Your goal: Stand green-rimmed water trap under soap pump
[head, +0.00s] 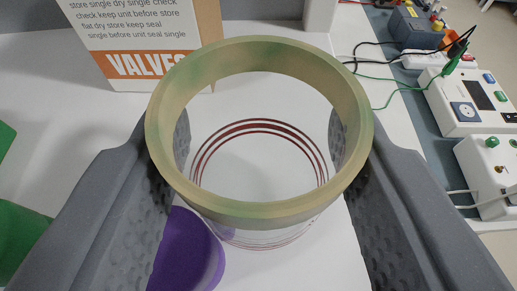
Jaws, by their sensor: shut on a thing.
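The water trap (262,213) is a clear round cup with a thick pale green-tan rim and dark red rings lower on its wall. My gripper (260,138) is shut on it, with one grey dimpled finger on each side below the rim. The trap is upright, seen from above through its open top. Whether its base touches the white surface, I cannot tell. I see nothing that I can make out as a soap pump.
A purple round thing (188,252) lies close to the trap at lower left, partly hidden by my finger. Green things (20,235) are at the left edge. A VALVES box (150,40) stands behind. White devices (465,98) and cables are at right. White surface (50,110) is clear at left.

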